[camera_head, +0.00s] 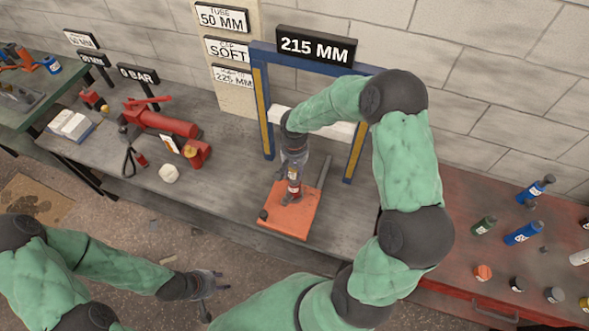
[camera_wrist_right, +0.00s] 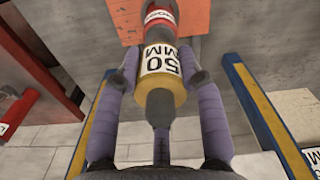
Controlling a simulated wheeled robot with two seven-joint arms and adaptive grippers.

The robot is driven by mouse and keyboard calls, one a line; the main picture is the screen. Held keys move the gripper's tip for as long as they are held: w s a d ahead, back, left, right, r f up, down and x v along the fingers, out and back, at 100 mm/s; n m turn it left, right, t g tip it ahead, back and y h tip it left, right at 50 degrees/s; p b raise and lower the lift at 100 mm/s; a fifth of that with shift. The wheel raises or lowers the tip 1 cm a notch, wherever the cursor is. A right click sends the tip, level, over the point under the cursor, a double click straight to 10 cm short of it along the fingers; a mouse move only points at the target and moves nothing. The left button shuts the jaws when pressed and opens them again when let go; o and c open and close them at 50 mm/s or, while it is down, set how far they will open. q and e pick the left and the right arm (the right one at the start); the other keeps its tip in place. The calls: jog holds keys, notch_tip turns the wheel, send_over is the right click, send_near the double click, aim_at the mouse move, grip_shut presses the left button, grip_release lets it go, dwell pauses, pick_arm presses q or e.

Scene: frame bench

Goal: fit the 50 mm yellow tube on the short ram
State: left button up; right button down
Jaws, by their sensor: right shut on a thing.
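The yellow tube (camera_wrist_right: 160,88), with a white 50 MM label, is between the fingers of my right gripper (camera_wrist_right: 160,66) in the wrist view. My right gripper also shows in the head view (camera_head: 293,170), pointing down over the orange plate, shut on the tube. A red ram (camera_wrist_right: 158,18) with a white label lies in line with the tube, directly beyond it; it shows in the head view (camera_head: 294,188) on the plate. Whether the tube is seated on the ram cannot be told. My left gripper (camera_head: 220,281) looks open and empty, in front of the bench.
A blue and yellow frame (camera_head: 260,95) with a 215 MM sign (camera_head: 316,45) stands behind the orange plate (camera_head: 280,218). A red hand pump (camera_head: 165,122) lies left on the grey bench. A red cabinet (camera_head: 470,240) at right carries several small parts.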

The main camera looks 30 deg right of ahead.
aim_at(295, 176)
jog(key=shift+f+b, duration=1.8)
jog(key=shift+f, duration=0.15)
jog(key=c, duration=0.7)
grip_release()
notch_tip(295, 176, up, 12)
jog(key=shift+r, duration=0.1)
